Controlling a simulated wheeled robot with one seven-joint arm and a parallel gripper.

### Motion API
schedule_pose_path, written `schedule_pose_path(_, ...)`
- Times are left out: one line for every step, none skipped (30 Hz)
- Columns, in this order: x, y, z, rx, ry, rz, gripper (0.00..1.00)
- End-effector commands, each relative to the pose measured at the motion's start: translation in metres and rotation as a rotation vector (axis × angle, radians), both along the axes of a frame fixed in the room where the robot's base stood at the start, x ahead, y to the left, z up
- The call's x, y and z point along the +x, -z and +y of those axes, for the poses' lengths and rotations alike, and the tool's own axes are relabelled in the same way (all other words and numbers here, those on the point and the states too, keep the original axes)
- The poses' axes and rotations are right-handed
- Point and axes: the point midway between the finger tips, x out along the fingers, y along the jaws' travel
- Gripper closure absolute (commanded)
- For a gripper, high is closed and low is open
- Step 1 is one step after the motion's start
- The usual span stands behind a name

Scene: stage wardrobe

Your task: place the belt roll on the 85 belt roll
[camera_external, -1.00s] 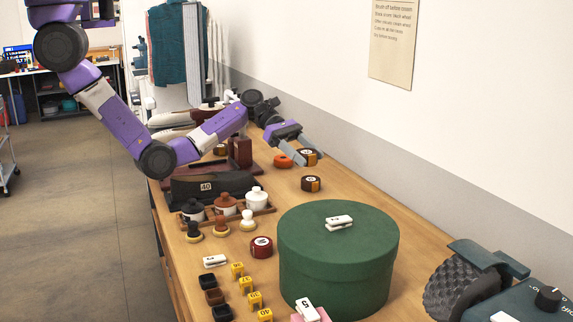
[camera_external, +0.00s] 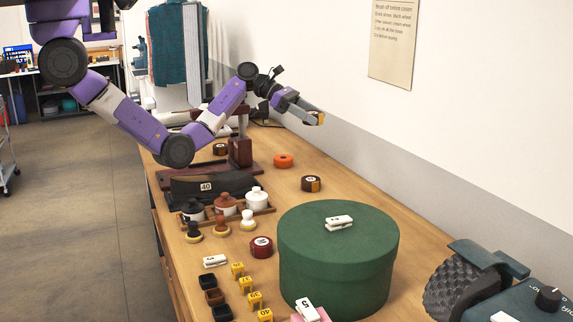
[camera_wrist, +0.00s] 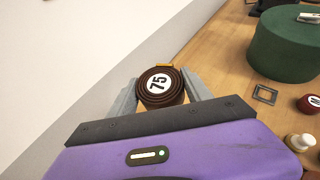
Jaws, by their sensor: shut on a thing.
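A dark brown belt roll marked 75 (camera_wrist: 160,85) is between the fingers of my gripper (camera_wrist: 161,95), label facing the wrist camera. In the external view my gripper (camera_external: 314,114) is raised above the back of the table with the roll (camera_external: 320,118) at its tips, clear of the tabletop. A dark brown and tan belt roll (camera_external: 311,183) lies on the table near the wall, in front of and below my gripper. Another dark roll (camera_external: 220,149) lies farther back by the wooden stand. Their labels are too small to read, so I cannot tell which is 85.
An orange roll (camera_external: 283,160) lies near the standing rolls. A large green round box (camera_external: 338,265) stands in front, with a dark red roll (camera_external: 261,247) left of it. Brushes, lidded pots and yellow tags line the left side. The wall (camera_external: 440,150) bounds the right.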

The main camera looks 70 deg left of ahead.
Motion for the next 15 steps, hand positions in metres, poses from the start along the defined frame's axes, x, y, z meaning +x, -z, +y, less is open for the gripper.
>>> schedule_pose_path(-0.001,0.012,0.000,-0.001,0.001,0.006,0.87)
schedule_pose_path(-0.001,0.019,0.000,-0.001,0.001,0.007,0.87)
schedule_pose_path(-0.001,0.030,0.000,-0.001,0.001,0.009,0.87)
schedule_pose_path(-0.001,0.037,0.000,0.000,0.001,0.007,0.87)
schedule_pose_path(-0.001,0.044,0.000,0.000,0.001,0.008,0.87)
schedule_pose_path(-0.001,0.054,0.000,-0.001,0.001,0.008,0.87)
schedule_pose_path(-0.001,0.061,0.000,-0.001,0.001,0.007,0.87)
schedule_pose_path(-0.001,0.068,-0.001,-0.001,0.002,0.007,0.87)
schedule_pose_path(-0.002,0.079,0.000,-0.001,0.001,0.007,0.87)
schedule_pose_path(-0.001,0.086,0.000,-0.001,0.002,0.007,0.87)
schedule_pose_path(-0.001,0.093,-0.001,-0.001,0.001,0.007,0.87)
schedule_pose_path(-0.001,0.102,0.000,0.000,0.001,0.006,0.87)
schedule_pose_path(-0.002,0.109,0.000,-0.001,0.002,0.007,0.87)
schedule_pose_path(-0.001,0.115,-0.001,-0.001,0.001,0.006,0.87)
schedule_pose_path(-0.001,0.122,-0.001,-0.002,0.002,0.005,0.87)
